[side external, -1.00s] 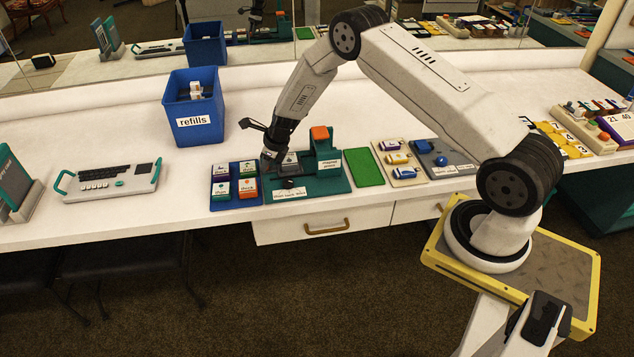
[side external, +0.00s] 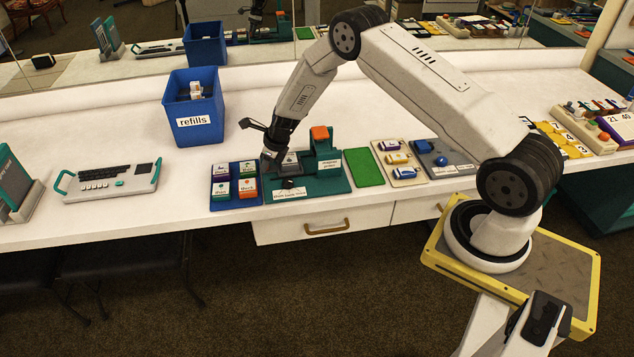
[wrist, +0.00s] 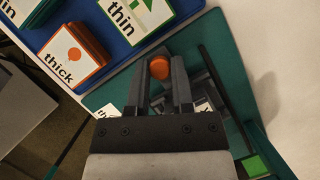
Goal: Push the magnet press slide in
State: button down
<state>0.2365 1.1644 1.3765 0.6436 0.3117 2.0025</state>
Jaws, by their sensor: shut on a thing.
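The magnet press (side external: 333,186) is a dark teal base with a raised block and an orange top (side external: 320,133). My gripper (side external: 271,158) is at the left part of the press in the side view, low over the base. In the wrist view my gripper (wrist: 160,75) is shut on a round orange knob (wrist: 159,68), which sits between the fingertips. The knob appears to belong to the press slide; most of the slide is hidden by my fingers. In the side view my gripper hides the knob.
A blue tray (side external: 234,204) of labelled card stacks lies just left of the press. A green mat (side external: 363,167) lies to its right. A blue refills bin (side external: 193,108) stands behind. A teal-handled keyboard-like device (side external: 108,180) is far left. White counter between is clear.

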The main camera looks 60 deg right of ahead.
jog(key=shift+s+d+r, duration=0.1)
jog(key=shift+s+d, duration=1.55)
jog(key=shift+d, duration=0.05)
jog(key=shift+c, duration=2.4)
grip_release()
jog(key=shift+v, duration=3.85)
